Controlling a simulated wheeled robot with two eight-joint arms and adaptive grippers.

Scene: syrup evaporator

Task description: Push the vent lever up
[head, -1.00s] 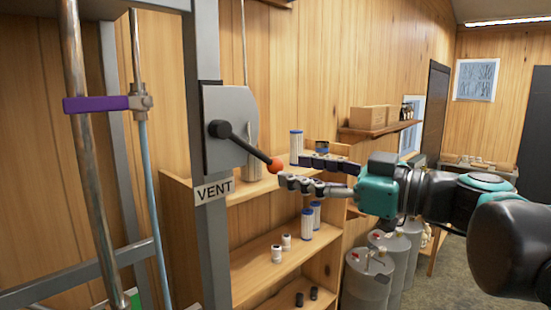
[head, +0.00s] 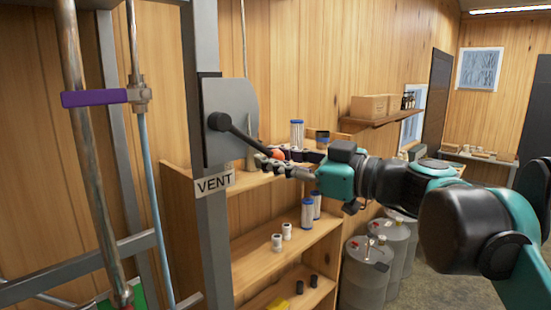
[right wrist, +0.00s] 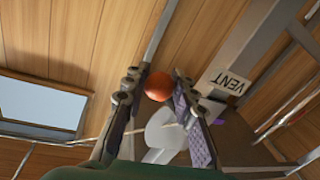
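The vent lever is a dark rod (head: 240,134) with an orange-red ball knob (head: 277,155). It slants down to the right from its pivot on a grey plate (head: 236,98). The "VENT" label (head: 214,184) is on the post below. My right gripper (head: 272,158) is at the knob, which is partly covered by its fingers in the head view. In the right wrist view the knob (right wrist: 158,86) sits between the fingertips, with narrow gaps seeming to show beside it. Firm contact cannot be made out. My left gripper is not in view.
The grey post (head: 212,240) carries the plate. Wooden shelves (head: 285,250) with filters and small jars stand behind. A purple-handled valve (head: 95,98) and pipes are at the left. Grey drums (head: 364,272) stand below my right arm.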

